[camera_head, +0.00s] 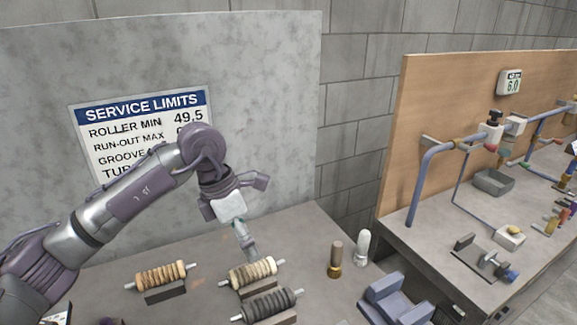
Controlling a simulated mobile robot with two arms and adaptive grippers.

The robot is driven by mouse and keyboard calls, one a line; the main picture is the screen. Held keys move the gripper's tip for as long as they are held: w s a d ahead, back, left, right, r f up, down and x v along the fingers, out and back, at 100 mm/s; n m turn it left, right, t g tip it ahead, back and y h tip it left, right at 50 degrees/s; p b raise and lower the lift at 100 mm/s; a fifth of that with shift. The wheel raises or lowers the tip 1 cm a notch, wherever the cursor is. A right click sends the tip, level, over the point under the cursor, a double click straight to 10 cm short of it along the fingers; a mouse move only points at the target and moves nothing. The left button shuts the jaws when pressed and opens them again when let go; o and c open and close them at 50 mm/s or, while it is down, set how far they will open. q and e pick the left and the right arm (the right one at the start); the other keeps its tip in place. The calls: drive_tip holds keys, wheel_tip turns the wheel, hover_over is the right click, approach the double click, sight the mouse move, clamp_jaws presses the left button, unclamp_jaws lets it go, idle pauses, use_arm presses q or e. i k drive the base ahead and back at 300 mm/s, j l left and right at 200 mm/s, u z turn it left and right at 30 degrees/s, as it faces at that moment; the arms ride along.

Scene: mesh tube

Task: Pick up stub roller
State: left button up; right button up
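Three ribbed rollers with metal shaft ends show at the front of the grey bench: a tan-orange roller (157,276) at left, a cream roller (262,269) in the middle, and a dark grey roller (262,306) nearest me. Which one is the stub roller I cannot tell. My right gripper is not in view.
A brown-topped brass piece (335,259) and a white rounded piece (362,247) stand right of the rollers. A blue-grey cradle (393,300) is at front right. A grey panel with a service limits sign (145,130) rises behind. A second bench with blue pipes (425,180) stands right.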

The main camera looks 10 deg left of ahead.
sight(263, 268)
drive_tip(key=k+l, duration=0.2)
drive_tip(key=k, duration=0.3)
drive_tip(key=k+l, duration=0.2)
drive_tip(key=k, duration=0.25)
drive_tip(key=k+l, duration=0.2)
drive_tip(key=k, duration=0.3)
